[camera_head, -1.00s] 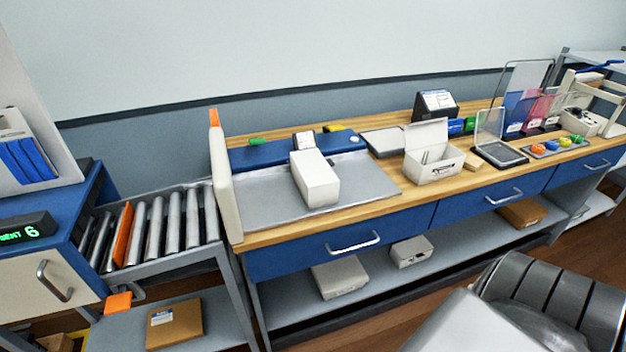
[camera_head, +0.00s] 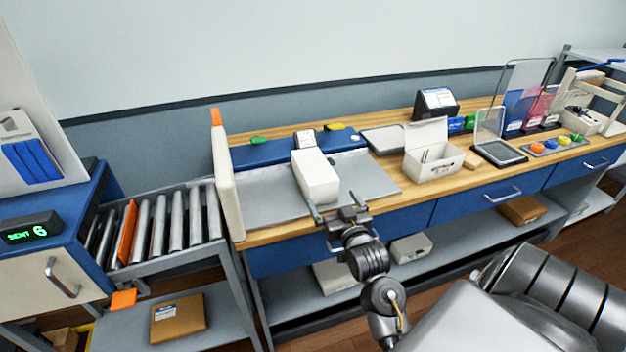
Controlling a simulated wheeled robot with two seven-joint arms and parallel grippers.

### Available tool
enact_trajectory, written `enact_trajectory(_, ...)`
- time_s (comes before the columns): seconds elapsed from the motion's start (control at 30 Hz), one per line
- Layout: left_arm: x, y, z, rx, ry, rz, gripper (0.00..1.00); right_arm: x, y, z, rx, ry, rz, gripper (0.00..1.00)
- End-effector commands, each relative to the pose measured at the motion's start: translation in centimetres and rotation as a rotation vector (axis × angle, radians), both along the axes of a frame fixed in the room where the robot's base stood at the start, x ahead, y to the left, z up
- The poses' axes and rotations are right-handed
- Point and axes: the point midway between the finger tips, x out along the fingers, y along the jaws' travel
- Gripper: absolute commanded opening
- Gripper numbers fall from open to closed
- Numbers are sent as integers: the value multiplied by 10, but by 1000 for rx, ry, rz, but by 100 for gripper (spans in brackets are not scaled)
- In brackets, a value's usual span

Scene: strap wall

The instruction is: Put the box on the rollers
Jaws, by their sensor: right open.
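The white box (camera_head: 316,177) lies on the grey metal plate (camera_head: 262,203) on the wooden counter, its long side running front to back. The rollers (camera_head: 160,226) are in a low grey frame at the left, with an orange bar across them. A beige upright panel (camera_head: 228,188) stands between the plate and the rollers. My right gripper (camera_head: 333,205) is open at the front end of the box, its fingers pointing at the box. I cannot tell whether a finger touches it. My left gripper is not in view.
A blue scale-like strip (camera_head: 262,155) with small buttons lies behind the box. A white open carton (camera_head: 433,160) stands to the right. Brown and white boxes lie on lower shelves.

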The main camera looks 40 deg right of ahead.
Motion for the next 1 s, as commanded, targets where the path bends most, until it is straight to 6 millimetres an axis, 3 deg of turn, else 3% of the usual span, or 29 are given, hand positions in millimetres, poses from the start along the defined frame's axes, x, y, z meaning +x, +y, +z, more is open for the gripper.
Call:
enact_trajectory(0.3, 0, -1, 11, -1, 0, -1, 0, 44, -15, 1, 1, 2, 2, 100)
enact_trajectory(0.57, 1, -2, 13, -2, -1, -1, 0, 52, -18, 1, 0, 2, 2, 100)
enact_trajectory(0.77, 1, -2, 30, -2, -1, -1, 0, 78, -26, 6, 2, 2, 3, 100)
enact_trajectory(1.0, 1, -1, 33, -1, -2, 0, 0, 98, -33, 2, 1, 4, 2, 100)
